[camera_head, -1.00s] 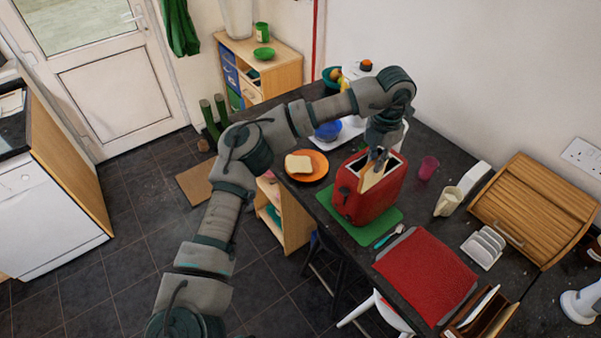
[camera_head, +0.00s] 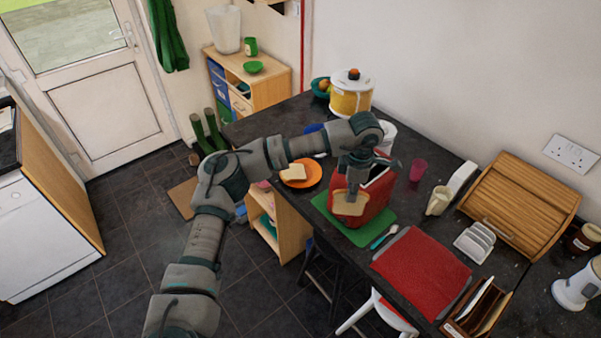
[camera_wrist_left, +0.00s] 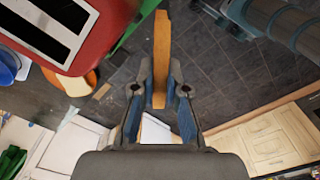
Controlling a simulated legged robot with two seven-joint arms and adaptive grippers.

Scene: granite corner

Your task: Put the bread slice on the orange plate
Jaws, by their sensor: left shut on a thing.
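My left gripper (camera_head: 352,190) is shut on a bread slice (camera_head: 351,206), held in front of the red toaster (camera_head: 379,190) in the head view. In the left wrist view the held slice (camera_wrist_left: 161,60) shows edge-on between the fingers (camera_wrist_left: 160,90), apart from the toaster (camera_wrist_left: 70,30). The orange plate (camera_head: 312,180) lies on the dark counter left of the toaster, with another bread slice (camera_head: 293,172) on it. Part of the plate is hidden by my arm. My right gripper is not in view.
The toaster stands on a green mat (camera_head: 372,236). A red placemat (camera_head: 420,275), a white toast rack (camera_head: 475,242), a pink cup (camera_head: 418,170) and a wooden bread bin (camera_head: 520,205) are to the right. A yellow pot (camera_head: 350,97) stands behind. The counter's near-left edge runs by the plate.

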